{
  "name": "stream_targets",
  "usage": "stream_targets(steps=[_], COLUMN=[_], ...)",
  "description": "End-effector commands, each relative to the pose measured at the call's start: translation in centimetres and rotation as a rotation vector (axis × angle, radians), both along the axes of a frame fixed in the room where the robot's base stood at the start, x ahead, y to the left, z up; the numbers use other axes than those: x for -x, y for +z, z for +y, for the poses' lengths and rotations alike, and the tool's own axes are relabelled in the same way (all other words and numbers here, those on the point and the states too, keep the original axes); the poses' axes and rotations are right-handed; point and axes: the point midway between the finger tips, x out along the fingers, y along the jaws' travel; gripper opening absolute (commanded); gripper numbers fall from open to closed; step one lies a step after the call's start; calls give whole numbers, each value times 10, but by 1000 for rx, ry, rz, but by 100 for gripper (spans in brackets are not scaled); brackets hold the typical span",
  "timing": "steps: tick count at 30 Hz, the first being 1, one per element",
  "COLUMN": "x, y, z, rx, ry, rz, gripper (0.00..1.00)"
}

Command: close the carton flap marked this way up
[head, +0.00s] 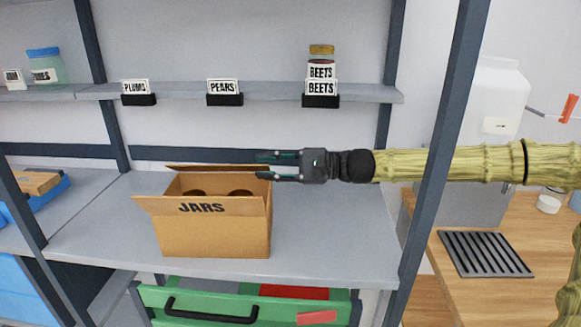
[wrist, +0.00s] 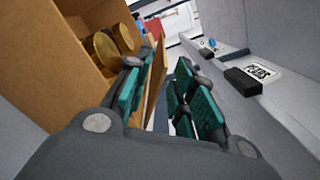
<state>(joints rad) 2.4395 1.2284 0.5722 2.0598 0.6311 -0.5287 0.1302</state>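An open cardboard carton (head: 212,232) stands on the grey shelf, its front flap marked JARS (head: 200,207) folded outward. Its rear flap (head: 217,169) stands up at the back, seen almost edge-on; I cannot read "this way up" on any flap. My gripper (head: 263,165) reaches in from the right at the carton's back right corner, fingers apart. In the wrist view my gripper (wrist: 170,85) has a cardboard flap (wrist: 154,85) between its teal-padded fingers, closer to the left finger. I cannot tell whether they touch. Jar lids (wrist: 112,42) show inside the carton.
A BEETS jar (head: 321,68) and label holders for plums (head: 138,92) and pears (head: 224,92) are on the upper shelf (head: 270,92). The shelf right of the carton (head: 335,240) is clear.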

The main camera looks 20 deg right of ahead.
Motion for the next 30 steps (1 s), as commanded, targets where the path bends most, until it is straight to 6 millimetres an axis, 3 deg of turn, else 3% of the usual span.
stream_targets(steps=[15, 30], x=[19, 23], y=[1, -1], z=[-42, -51], rx=[-1, 0], ry=[-1, 0], rz=[-2, 1], gripper=[25, 25])
